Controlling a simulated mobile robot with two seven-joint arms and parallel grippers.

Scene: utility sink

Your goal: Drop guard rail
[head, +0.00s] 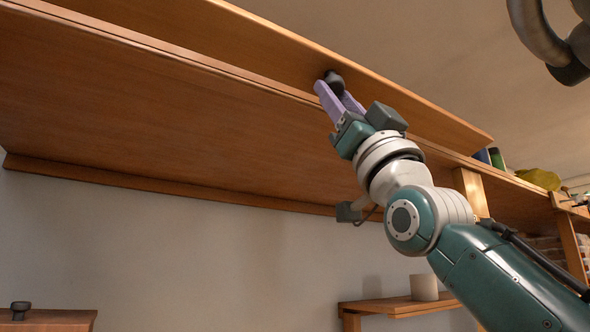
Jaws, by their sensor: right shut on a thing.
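The guard rail (250,48) is a long wooden board standing along the front edge of the wooden shelf (150,110) overhead. My right gripper (335,90), with light purple fingers, reaches up from the lower right and is shut on this knob. The fingers hide part of the knob. The rail's right end shows near the shelf post; its left end runs out of the picture. My left gripper is not in view.
Bottles and a yellow-green item (539,179) stand on the shelf at right. A wooden piece with a dark knob (20,310) is at lower left. A dark grey curved object hangs at top right.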

